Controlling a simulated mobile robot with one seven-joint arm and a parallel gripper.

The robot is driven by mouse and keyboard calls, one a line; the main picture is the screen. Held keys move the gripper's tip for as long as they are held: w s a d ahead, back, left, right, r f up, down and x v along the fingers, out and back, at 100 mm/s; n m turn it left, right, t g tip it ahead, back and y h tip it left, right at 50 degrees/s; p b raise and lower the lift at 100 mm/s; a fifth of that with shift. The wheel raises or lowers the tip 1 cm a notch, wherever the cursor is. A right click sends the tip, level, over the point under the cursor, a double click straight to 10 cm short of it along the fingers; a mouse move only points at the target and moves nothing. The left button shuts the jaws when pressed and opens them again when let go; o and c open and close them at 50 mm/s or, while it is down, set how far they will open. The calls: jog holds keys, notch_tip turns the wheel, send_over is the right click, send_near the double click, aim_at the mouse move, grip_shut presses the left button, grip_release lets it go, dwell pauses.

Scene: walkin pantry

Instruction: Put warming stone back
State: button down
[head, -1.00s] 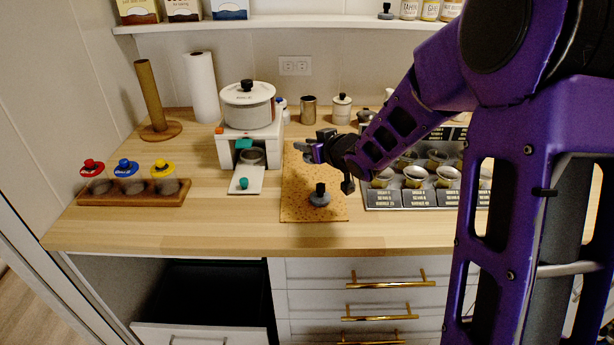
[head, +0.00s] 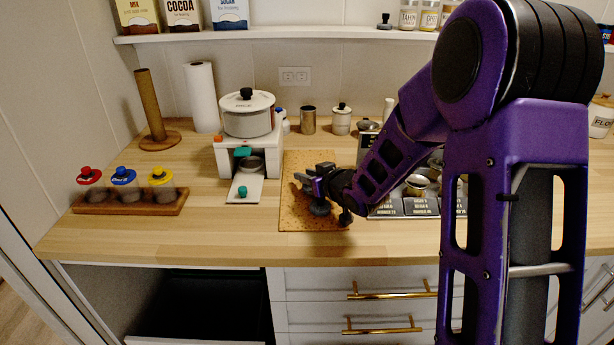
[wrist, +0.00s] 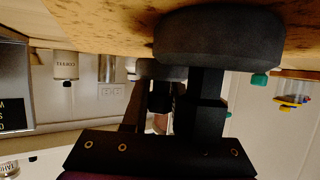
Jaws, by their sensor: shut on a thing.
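The warming stone (head: 320,208) is a dark grey disc with a black knob on top. It is at the front part of the cork board (head: 297,222). My gripper (head: 317,188) is over it, shut on its black knob. In the wrist view, which is turned upside down, the stone's disc (wrist: 220,38) shows large beyond my gripper's dark fingers (wrist: 185,95), against the speckled board. I cannot tell whether the stone still touches the board. The fingers hide most of the knob.
A white warmer stand (head: 205,158) carrying a lidded pot (head: 248,115) is left of the board. A rack of capped jars (head: 128,200) is farther left. A tray of metal cups (head: 400,207) is close on the right. A similar dark knobbed piece (head: 384,21) sits on the shelf.

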jog(key=shift+s+f, duration=0.15)
jog(key=shift+f, duration=0.4)
jog(key=c, duration=0.7)
grip_release()
jog(key=shift+s+f, duration=0.1)
jog(key=shift+f, duration=0.1)
jog(key=shift+r+p, duration=0.55)
jog(key=shift+r, duration=0.15)
jog(key=v, duration=0.4)
jog(key=p+v, duration=0.1)
jog(key=v, duration=0.6)
jog(key=shift+s+d+r+p, duration=0.15)
jog(key=shift+d+r+p, duration=0.1)
jog(key=shift+r+p, duration=0.15)
